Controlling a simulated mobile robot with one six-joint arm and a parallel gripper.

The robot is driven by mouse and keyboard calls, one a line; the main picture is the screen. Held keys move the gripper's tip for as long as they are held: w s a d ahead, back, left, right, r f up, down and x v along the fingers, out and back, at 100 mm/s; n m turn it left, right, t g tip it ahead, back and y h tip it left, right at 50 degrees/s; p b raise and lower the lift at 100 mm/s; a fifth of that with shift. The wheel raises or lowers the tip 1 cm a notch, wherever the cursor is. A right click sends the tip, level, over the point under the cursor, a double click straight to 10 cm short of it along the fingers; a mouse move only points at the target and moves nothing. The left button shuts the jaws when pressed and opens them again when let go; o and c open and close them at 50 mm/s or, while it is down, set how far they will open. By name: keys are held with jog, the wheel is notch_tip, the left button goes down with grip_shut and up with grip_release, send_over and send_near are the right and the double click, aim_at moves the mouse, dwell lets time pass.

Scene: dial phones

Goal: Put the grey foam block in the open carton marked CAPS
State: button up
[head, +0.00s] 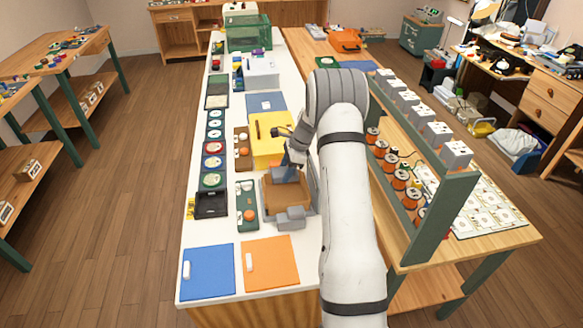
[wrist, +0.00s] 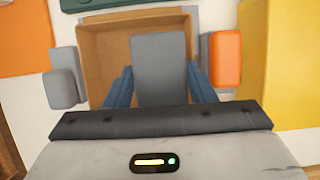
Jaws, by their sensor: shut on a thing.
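The grey foam block (wrist: 158,62) is gripped between the blue fingers of my gripper (wrist: 160,90) in the wrist view. It overlaps the opening of the brown open carton (wrist: 97,60); I cannot tell whether its lower end is inside. In the head view the carton (head: 270,205) stands on the white bench top, with my gripper (head: 287,168) at its far side. No CAPS marking is readable on the carton. The inside of the carton is partly hidden by the block and gripper.
Grey pieces (head: 290,218) lie close beside the carton's near side. In the wrist view an orange block (wrist: 224,58) sits on the carton's other side. A yellow panel (head: 268,150) lies beyond, and a green tray (head: 246,222) is to the left. Blue and orange mats (head: 285,278) lie nearer.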

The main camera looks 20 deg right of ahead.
jog(key=shift+f+b, duration=0.45)
jog(key=shift+f, duration=0.2)
jog(key=o, duration=0.9)
jog(key=shift+o, duration=0.2)
